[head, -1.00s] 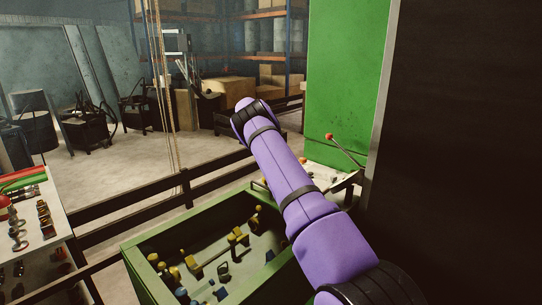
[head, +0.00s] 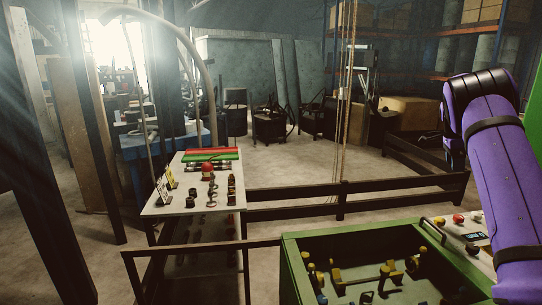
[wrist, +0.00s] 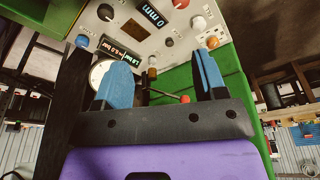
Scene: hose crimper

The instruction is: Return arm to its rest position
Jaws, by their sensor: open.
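My purple arm (head: 495,160) stands at the right edge of the head view, raised beside the green machine. My gripper itself cannot be made out clearly there. In the wrist view my gripper (wrist: 163,78) shows two blue fingers spread apart with nothing held between them. Beyond the fingers is a light control panel (wrist: 150,42) with knobs, small displays and a round gauge. A lever with a red knob (wrist: 185,99) shows between the fingers, apart from them as far as I can tell.
A green bin (head: 300,275) with yellow and blue fittings is in front, lower right. A side table (head: 160,208) with fittings and red and green hoses stands left of centre. A dark rail (head: 300,194) runs behind them. Open floor (head: 265,165) lies beyond.

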